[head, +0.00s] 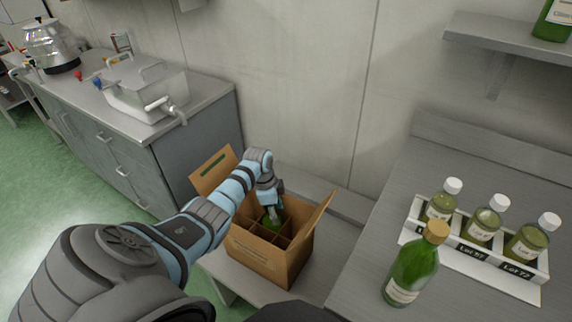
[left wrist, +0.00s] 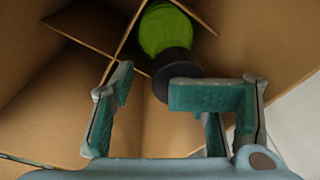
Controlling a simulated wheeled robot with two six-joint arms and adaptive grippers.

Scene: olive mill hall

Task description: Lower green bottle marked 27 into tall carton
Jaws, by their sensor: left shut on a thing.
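The tall brown carton (head: 268,262) stands open on a low grey bench, with its flaps up and dividers inside. My left gripper (head: 273,207) reaches down into its opening. It is shut on a green bottle (head: 269,222) with a dark neck, which is inside the carton among the dividers. In the left wrist view the bottle's green body (left wrist: 165,28) lies beyond the fingers (left wrist: 165,92), against crossing dividers (left wrist: 88,28). Its base and any marking are hidden, so I cannot read 27 or tell whether it rests on the bottom. My right gripper is not in view.
Another green bottle (head: 412,270) with a gold cap stands on the right counter, before a white rack (head: 480,262) of three white-capped bottles. A shelf (head: 508,42) juts above. A cabinet (head: 190,150) with a clear tapped tank (head: 145,90) stands left of the carton.

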